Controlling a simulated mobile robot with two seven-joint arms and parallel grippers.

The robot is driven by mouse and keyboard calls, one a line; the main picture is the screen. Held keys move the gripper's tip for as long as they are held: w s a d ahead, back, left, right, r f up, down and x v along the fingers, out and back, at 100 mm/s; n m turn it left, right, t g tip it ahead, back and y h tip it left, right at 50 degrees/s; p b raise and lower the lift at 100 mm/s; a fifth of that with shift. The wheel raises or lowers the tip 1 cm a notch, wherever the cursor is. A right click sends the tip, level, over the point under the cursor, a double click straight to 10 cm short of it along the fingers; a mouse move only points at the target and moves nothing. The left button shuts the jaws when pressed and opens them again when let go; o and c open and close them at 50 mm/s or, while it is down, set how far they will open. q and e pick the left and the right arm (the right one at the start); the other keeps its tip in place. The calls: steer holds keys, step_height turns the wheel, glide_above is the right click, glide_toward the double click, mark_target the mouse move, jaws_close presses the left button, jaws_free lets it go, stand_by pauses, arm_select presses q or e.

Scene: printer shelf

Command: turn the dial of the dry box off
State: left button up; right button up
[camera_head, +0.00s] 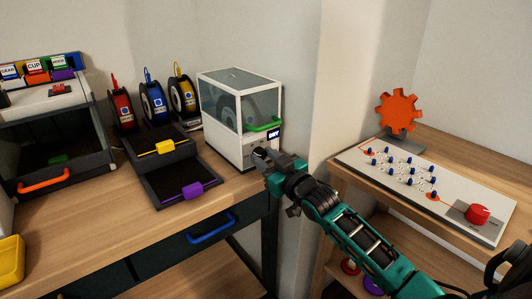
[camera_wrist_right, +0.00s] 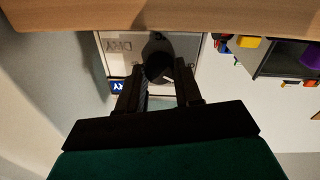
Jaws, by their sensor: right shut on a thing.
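The dry box (camera_head: 226,142) is a white case with a clear upper part, a green handle (camera_head: 264,125) and a blue "DRY" label (camera_head: 273,134). It stands at the right end of the wooden table. My right gripper (camera_head: 261,156) is at the lower front of the box, and its fingers hide the dial in the head view. In the right wrist view, the round dark dial (camera_wrist_right: 159,48) is on the white front panel, with the two fingertips (camera_wrist_right: 160,70) shut on its sides. The dial's exact setting cannot be read. My left gripper is not in view.
Filament spools (camera_head: 153,103) and black trays with yellow and purple handles (camera_head: 192,190) stand left of the box. A wall corner (camera_head: 335,80) is close on the right. Beyond it, a panel with a red knob (camera_head: 478,213) and an orange gear (camera_head: 397,110) stands on another table.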

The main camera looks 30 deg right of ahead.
steer(key=n+p, duration=0.1)
steer(key=n, duration=0.1)
steer(key=shift+r+n, duration=0.1)
steer(key=shift+n, duration=0.2)
steer(key=shift+n+p, duration=0.35)
steer(key=shift+n, duration=0.65)
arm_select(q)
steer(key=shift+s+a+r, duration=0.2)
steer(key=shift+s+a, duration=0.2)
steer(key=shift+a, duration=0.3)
arm_select(e)
steer(key=shift+n, duration=0.4)
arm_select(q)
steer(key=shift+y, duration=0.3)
arm_select(e)
steer(key=o, duration=1)
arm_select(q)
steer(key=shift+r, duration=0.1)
arm_select(e)
steer(key=shift+o, duration=0.2)
